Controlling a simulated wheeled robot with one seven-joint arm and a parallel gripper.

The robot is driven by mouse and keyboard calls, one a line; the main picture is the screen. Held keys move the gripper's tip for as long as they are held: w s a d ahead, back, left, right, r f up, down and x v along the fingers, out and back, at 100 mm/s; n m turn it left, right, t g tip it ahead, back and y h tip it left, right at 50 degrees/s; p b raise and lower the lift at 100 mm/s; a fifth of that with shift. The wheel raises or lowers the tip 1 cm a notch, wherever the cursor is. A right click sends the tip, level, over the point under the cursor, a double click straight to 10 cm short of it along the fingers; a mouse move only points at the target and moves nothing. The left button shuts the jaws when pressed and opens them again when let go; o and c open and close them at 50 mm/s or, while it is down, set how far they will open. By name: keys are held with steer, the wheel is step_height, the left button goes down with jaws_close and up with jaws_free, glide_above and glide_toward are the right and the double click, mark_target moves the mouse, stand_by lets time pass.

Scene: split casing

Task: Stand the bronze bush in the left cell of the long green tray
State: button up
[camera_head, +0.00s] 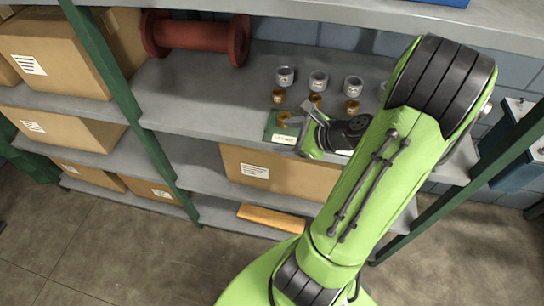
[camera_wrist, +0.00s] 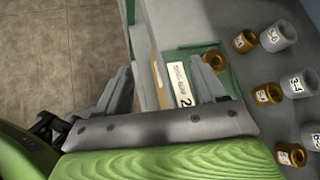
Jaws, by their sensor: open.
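The green tray (camera_head: 269,125) lies at the front of the middle shelf board, partly hidden by my gripper; a white label is on its front. A bronze bush (camera_head: 284,117) stands in it; I cannot tell which cell. In the wrist view, this bush (camera_wrist: 213,61) shows just beyond the right finger, inside the green tray rim (camera_wrist: 232,76). My gripper (camera_head: 302,130) is open and empty over the tray's front. In the wrist view, its fingers (camera_wrist: 162,76) are wide apart, with the bush outside them.
More bronze bushes (camera_head: 279,95) (camera_wrist: 267,93) stand behind the tray, each before a labelled grey cylinder (camera_head: 285,76) (camera_wrist: 292,85). A red spool (camera_head: 195,36) lies at the back left. A green post (camera_head: 120,90) stands left. Bare shelf (camera_head: 200,95) lies left of the tray.

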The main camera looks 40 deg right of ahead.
steer(key=a+r+n+g, duration=0.2)
steer(key=a+n+g, duration=0.2)
steer(key=a+n, duration=0.6)
steer(key=s+a+r+n+h, duration=0.1)
steer(key=s+a+r+n, duration=0.3)
steer(key=n, duration=0.5)
steer(key=s+a+r+n+g+h, duration=0.1)
steer(key=s+a+r+n+h, duration=0.1)
steer(key=s+a+r+n, duration=0.3)
steer(key=s+n, duration=0.2)
steer(key=n, duration=0.2)
steer(key=shift+w+a, duration=0.1)
steer(key=shift+a, duration=0.05)
